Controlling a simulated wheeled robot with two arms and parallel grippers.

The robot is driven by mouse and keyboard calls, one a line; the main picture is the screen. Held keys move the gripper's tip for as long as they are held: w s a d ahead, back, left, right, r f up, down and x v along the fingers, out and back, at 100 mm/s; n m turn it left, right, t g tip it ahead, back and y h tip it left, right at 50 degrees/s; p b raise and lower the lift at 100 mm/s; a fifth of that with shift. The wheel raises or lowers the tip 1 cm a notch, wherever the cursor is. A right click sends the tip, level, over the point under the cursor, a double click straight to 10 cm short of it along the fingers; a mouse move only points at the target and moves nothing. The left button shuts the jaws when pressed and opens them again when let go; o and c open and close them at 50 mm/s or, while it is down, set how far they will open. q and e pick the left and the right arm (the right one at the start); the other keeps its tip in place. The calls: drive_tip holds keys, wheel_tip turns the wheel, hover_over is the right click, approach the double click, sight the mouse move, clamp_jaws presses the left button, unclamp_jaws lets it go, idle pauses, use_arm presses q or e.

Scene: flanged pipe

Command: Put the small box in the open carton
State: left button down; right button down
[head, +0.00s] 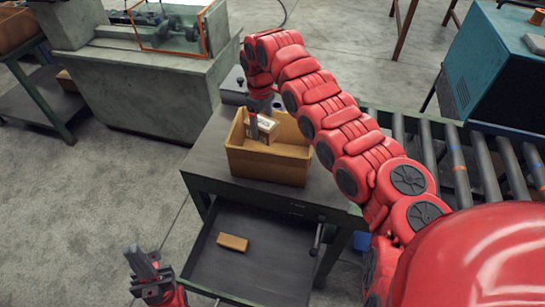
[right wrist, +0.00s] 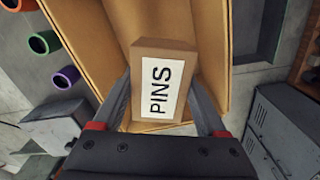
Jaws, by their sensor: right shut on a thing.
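The open carton (head: 268,166) is a tan open-topped box on the dark workbench. The small box (head: 265,124) is brown with a white label; in the right wrist view the small box (right wrist: 155,85) reads "PINS". My right gripper (head: 254,126) is shut on it, with one finger on each side in the right wrist view. The box is over or within the carton's opening; how far it is above the carton floor is unclear. The carton's wall (right wrist: 214,55) shows beyond it. My left gripper (head: 147,265) is low at the left, away from the bench, holding nothing visible.
Below the bench top, an open drawer or shelf (head: 260,270) holds a tan block (head: 232,242). A grey case (head: 233,86) stands behind the carton. A roller conveyor (head: 480,165) is at the right. Coloured tube ends (right wrist: 55,80) lie left of the carton.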

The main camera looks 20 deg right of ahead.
sight(273, 146)
drive_tip(key=n, duration=0.2)
drive_tip(key=f+n+p, duration=0.1)
drive_tip(key=shift+f+n, duration=0.15)
drive_tip(key=shift+n, duration=0.25)
drive_tip(key=shift+d+f, duration=0.1)
drive_tip(key=shift+f, duration=0.15)
wheel_tip(273, 146, down, 9)
drive_tip(key=p, duration=0.3)
drive_tip(key=shift+p, duration=0.35)
drive_tip(key=shift+f, duration=0.45)
drive_tip(key=shift+f, duration=0.1)
unclamp_jaws()
